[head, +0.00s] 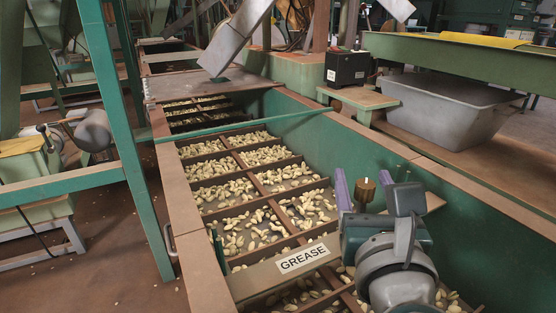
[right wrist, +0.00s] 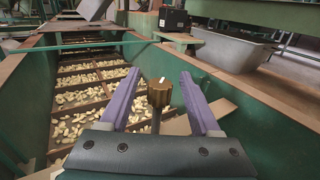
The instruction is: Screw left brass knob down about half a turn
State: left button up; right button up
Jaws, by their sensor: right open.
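One brass knob (head: 364,190) stands upright on a thin stem near the right side of the trough. It also shows in the right wrist view (right wrist: 159,95), with a small pale mark on its top. My right gripper (head: 363,176) is open, with one purple finger on each side of the knob. In the right wrist view, the fingers of the right gripper (right wrist: 160,74) show gaps to the knob on both sides. The stem's foot is hidden by the gripper body. A second brass knob is not visible. My left gripper is not in view.
A crossboard with a GREASE label (head: 303,259) spans the green trough (head: 350,140), which holds nuts between brown dividers. A grey tub (head: 450,110) and a black box (head: 347,68) stand beyond its right side. A green post (head: 122,130) stands at left.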

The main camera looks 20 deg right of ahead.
jog(key=shift+b+x, duration=0.3)
jog(key=shift+x, duration=1)
grip_shut()
